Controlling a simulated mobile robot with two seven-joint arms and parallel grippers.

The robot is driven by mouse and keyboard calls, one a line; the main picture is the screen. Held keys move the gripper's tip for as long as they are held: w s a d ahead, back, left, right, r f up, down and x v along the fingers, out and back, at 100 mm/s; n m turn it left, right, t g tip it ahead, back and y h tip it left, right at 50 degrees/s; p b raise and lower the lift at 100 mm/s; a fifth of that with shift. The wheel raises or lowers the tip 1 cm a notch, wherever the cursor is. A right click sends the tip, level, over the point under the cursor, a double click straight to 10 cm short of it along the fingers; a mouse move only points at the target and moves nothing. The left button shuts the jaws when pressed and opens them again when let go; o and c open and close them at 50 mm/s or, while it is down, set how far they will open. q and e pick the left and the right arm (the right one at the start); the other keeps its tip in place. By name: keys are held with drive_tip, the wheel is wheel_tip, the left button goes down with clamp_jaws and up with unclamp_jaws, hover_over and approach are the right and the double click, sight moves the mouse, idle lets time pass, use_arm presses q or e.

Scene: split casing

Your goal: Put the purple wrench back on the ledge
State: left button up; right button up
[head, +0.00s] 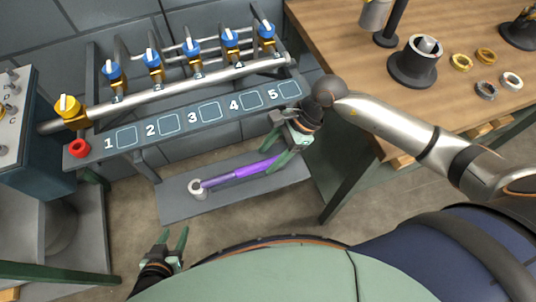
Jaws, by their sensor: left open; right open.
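The purple wrench (235,173) lies across the grey ledge (190,212), low under the numbered panel. Its pale ring end (197,189) is at the left and its purple handle runs up to the right. My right gripper (278,158) is open at the handle's right end. Its green fingers cover part of that end, and I cannot tell whether they touch it. My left gripper (174,236) is open and empty, below and left of the ledge, apart from the wrench.
Above the ledge is a panel (198,118) numbered 1 to 5, with a pipe and several blue-capped valves. A red knob (79,148) sits at its left end. A wooden bench (440,25) with rings and dark holders stands at the right.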

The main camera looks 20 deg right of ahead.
drive_tip(key=b+v, duration=0.1)
drive_tip(key=v, duration=1)
drive_tip(key=shift+d+r, duration=0.15)
drive_tip(key=shift+r, duration=0.15)
drive_tip(key=shift+o, duration=0.2)
idle(1.7)
